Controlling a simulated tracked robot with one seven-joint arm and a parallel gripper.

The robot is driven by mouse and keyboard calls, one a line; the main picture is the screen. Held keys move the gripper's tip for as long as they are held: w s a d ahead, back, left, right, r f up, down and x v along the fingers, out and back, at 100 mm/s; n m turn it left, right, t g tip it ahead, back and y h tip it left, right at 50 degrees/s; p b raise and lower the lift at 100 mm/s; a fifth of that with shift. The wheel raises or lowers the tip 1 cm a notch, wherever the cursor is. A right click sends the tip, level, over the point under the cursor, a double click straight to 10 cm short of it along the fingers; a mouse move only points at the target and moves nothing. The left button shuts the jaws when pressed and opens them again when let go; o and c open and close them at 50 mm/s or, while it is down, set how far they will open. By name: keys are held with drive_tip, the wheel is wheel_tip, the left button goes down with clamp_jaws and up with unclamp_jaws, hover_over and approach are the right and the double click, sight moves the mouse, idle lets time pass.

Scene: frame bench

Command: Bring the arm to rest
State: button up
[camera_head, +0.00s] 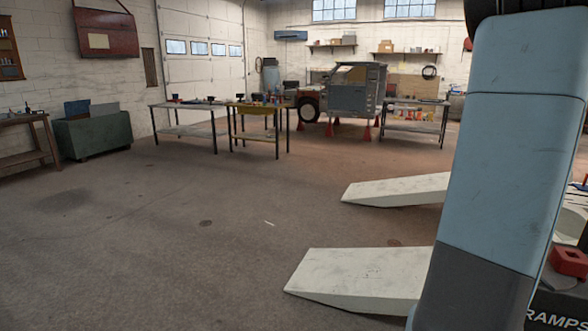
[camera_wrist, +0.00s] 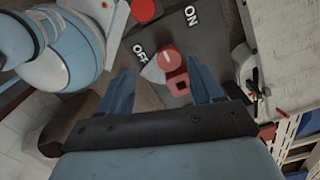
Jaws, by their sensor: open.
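My gripper (camera_wrist: 161,70) shows in the wrist view, its two blue fingers spread apart with nothing held between them. Beyond the fingertips is a dark panel (camera_wrist: 205,42) marked ON and OFF. A red rotary knob (camera_wrist: 168,56) with a red block beside it shows in the gap between the fingers; whether the fingers touch either one I cannot tell. In the head view my blue-grey arm stands tall at the right and hides part of the scene; my gripper is not visible there.
In the head view a panel lettered RAMPS (camera_head: 555,318) with a red block (camera_head: 570,262) sits behind my arm. Two pale ramps (camera_head: 365,277) lie on the floor to its left. Workbenches (camera_head: 190,106) and a stripped vehicle (camera_head: 352,92) stand far back. The left floor is open.

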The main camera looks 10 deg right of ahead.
drive_tip(key=w+a+r+n+t, duration=0.1)
drive_tip(key=w+a+n, duration=0.2)
drive_tip(key=a+n, duration=0.65)
drive_tip(key=w+a+r+n+t, duration=0.25)
drive_tip(key=a+n, duration=0.25)
drive_tip(key=a, duration=1)
drive_tip(key=s+a+f+n, duration=0.1)
drive_tip(key=s+a+n, duration=0.3)
drive_tip(key=a+n, duration=0.3)
drive_tip(key=s+a+f+n+t, duration=0.1)
drive_tip(key=s+a+n, duration=0.3)
drive_tip(key=a, duration=0.9)
drive_tip(key=f+n, duration=0.1)
drive_tip(key=n, duration=0.2)
